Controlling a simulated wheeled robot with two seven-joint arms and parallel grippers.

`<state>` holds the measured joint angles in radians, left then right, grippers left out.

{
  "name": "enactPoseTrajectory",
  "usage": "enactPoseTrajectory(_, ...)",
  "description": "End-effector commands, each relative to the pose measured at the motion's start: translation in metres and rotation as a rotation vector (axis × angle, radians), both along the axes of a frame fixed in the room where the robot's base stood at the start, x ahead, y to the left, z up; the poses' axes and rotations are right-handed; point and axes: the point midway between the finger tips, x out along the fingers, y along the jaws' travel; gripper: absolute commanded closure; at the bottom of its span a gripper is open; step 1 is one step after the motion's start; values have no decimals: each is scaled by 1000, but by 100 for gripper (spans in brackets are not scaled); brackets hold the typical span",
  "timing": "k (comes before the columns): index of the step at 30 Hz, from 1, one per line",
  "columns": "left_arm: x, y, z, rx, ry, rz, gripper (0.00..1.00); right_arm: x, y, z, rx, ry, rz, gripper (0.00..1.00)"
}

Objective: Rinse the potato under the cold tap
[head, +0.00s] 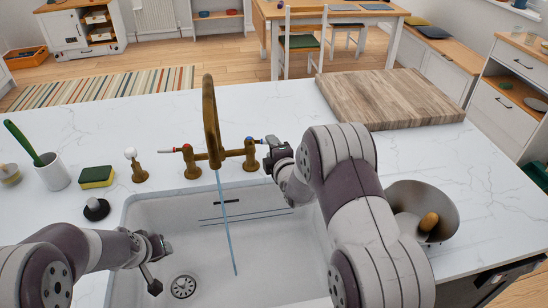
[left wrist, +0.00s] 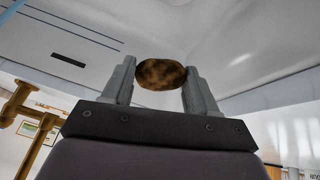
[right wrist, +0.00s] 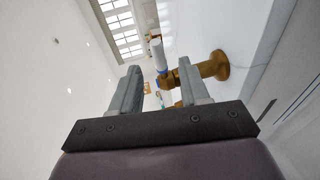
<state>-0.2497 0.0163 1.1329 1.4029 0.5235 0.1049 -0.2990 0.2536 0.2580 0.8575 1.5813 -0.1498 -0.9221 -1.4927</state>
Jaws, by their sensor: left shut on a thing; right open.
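The brown potato (left wrist: 161,73) is held between the fingertips of my left gripper (left wrist: 158,80), which is shut on it. In the head view my left gripper (head: 155,268) is low over the left side of the white sink (head: 270,236), and the potato is hidden there. A thin blue water stream (head: 226,222) falls from the brass tap (head: 209,110) into the sink, right of that gripper and apart from it. My right gripper (head: 268,150) is open at the blue-marked cold handle (head: 258,141). In the right wrist view the white-and-blue handle (right wrist: 158,56) shows between the open fingertips (right wrist: 159,68).
The red-marked handle (head: 178,150) is on the tap's left. A metal bowl (head: 446,198) with a brown, potato-like item (head: 429,221) stands right of my right arm. A wooden board (head: 390,97), a sponge (head: 97,177) and a cup with a green brush (head: 52,171) are on the counter.

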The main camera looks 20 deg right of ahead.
Motion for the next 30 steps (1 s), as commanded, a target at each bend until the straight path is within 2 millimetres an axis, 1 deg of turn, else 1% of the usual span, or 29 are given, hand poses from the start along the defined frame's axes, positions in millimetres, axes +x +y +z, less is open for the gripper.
enactPoseTrajectory(1,0,0,-3,0,0,0,71,-10,1,2,0,-1,-1,55)
enactPoseTrajectory(3,0,0,-4,0,0,0,71,-23,3,4,0,-1,0,55)
enactPoseTrajectory(6,0,0,-6,0,0,0,71,-37,5,7,0,0,0,55)
enactPoseTrajectory(9,0,0,-6,0,0,0,71,-46,6,10,0,-1,0,55)
enactPoseTrajectory(13,0,0,-6,0,0,0,71,-50,7,11,0,0,0,55)
enactPoseTrajectory(26,0,0,-6,0,0,0,71,-50,7,11,0,0,0,55)
enactPoseTrajectory(28,0,-1,-3,0,0,-1,71,-50,8,13,-1,-1,2,55)
enactPoseTrajectory(30,-1,-4,5,0,0,-9,71,-49,12,22,0,-1,10,55)
